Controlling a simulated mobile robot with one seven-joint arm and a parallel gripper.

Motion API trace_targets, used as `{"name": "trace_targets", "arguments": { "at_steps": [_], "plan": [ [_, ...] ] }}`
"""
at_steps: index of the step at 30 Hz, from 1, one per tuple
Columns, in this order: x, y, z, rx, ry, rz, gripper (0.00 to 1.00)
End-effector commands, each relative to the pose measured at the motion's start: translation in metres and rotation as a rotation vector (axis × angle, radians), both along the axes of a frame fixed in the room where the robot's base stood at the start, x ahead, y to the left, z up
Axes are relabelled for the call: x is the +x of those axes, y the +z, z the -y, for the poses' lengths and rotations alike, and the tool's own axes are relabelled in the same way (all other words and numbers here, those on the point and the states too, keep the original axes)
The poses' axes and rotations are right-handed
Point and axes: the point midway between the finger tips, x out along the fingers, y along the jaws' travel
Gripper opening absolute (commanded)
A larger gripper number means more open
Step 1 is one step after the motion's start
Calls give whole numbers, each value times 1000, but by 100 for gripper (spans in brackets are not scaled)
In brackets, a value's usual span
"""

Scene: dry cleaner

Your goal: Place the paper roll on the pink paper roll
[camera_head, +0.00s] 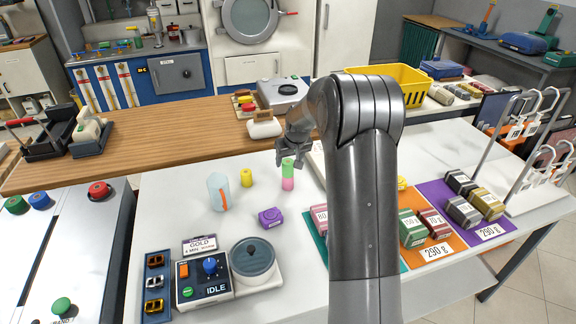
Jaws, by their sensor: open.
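A green paper roll (287,166) stands upright on a pink paper roll (288,184), one above the other on the white table. The two look roughly in line. My gripper (290,158) is open at the top of the green roll, with its fingers beside it. Whether the fingers touch the roll is too small to tell.
A yellow cylinder (246,177), a clear cup (219,192) and a purple block (270,217) stand left of the rolls. A control box (203,279) and a lidded pot (253,258) are nearer. Weighted blocks on coloured mats (440,250) lie right.

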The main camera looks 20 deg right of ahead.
Motion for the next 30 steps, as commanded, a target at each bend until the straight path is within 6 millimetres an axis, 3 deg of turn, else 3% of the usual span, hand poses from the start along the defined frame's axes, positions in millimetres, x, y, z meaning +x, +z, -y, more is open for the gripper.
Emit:
{"name": "trace_targets", "arguments": {
  "at_steps": [6,17,23,30],
  "plan": [
    [-17,42,1,-1,0,2,59],
    [-39,79,-4,-5,1,2,59],
    [-91,127,-29,-23,-1,16,59],
    [-177,175,-59,-36,-17,34,59]
  ]
}}
